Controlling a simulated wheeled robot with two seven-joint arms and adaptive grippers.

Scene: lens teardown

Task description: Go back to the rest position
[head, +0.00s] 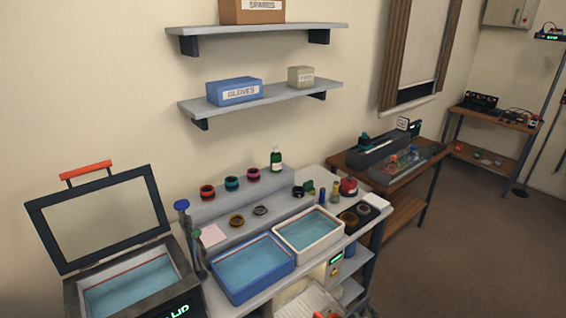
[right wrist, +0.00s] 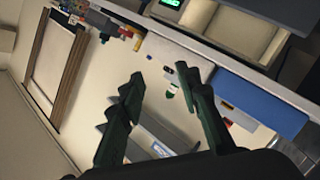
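My right gripper (right wrist: 160,76) shows in the right wrist view. Its two dark green fingers are spread wide apart, with nothing between them. The bench and its goods lie beyond the fingertips, and I see no contact. In the head view I cannot clearly make out either gripper. My left gripper is not in view.
The bench carries a blue tub (head: 252,292), a white tub (head: 341,238), several lens rings and a green bottle (head: 276,160). An open-lidded bath (head: 72,300) stands at the left. Two wall shelves (head: 262,104) hang above. Open floor (head: 470,240) lies to the right.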

